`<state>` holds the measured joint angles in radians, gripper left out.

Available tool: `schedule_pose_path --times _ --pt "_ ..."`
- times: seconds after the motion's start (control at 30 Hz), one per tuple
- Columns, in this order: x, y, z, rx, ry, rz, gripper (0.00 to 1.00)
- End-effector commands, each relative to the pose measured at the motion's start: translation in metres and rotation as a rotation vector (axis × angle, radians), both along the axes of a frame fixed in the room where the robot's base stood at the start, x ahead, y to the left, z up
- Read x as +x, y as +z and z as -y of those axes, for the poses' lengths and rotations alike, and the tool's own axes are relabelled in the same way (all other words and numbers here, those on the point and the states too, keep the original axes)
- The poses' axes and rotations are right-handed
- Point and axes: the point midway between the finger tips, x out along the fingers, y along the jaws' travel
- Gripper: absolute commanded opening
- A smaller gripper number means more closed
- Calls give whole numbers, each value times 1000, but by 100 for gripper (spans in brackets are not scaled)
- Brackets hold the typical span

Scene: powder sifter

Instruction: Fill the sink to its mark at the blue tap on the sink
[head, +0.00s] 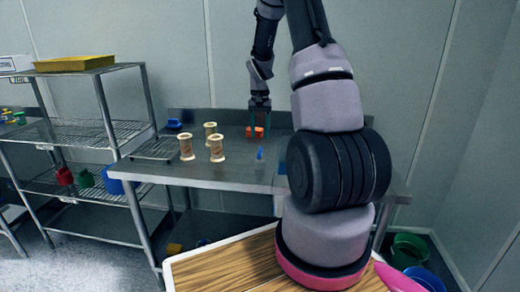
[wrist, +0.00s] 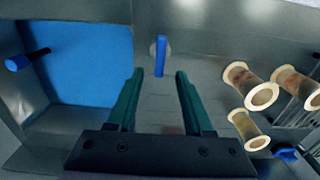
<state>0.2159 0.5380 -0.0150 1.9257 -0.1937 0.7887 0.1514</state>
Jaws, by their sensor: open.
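My gripper (head: 258,132) hangs over the back of the metal table, fingers down and apart. In the wrist view my gripper (wrist: 157,78) is open with nothing between its fingers. An upright blue handle (head: 260,153), seemingly the blue tap, stands on the table in front of the gripper. In the wrist view the blue tap (wrist: 160,55) lies straight ahead beyond the fingertips, apart from them, beside a pale round base. A blue square area (wrist: 85,65), seemingly the sink's basin, lies left of it. A mark cannot be made out. My arm hides most of the sink in the head view.
Several cream spools, one here (head: 216,148), stand left of the tap on the metal table (head: 235,174). An orange object (head: 255,131) shows by the fingers. A small blue item (head: 174,124) sits at the back left. A wire shelf (head: 90,132) stands further left.

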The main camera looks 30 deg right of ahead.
Motion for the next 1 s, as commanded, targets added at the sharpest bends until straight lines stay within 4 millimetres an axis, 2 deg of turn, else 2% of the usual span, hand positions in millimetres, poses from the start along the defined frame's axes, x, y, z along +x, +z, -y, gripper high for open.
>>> schedule_pose_path --times 0.1,0.33,0.5,0.77,0.8,0.87,0.9,0.93,1.0 --pt "-2 -26 0 2 -1 -5 51" --pt "-1 -61 0 1 -1 -2 51" --pt "0 -72 0 0 0 0 51" --pt "0 -73 0 1 0 1 51" --pt "0 -73 0 1 0 1 47" --pt "0 -73 0 1 0 1 24" --pt "0 -73 0 1 0 1 9" --pt "0 -73 0 1 0 1 0" --pt "0 -73 0 1 0 1 0"
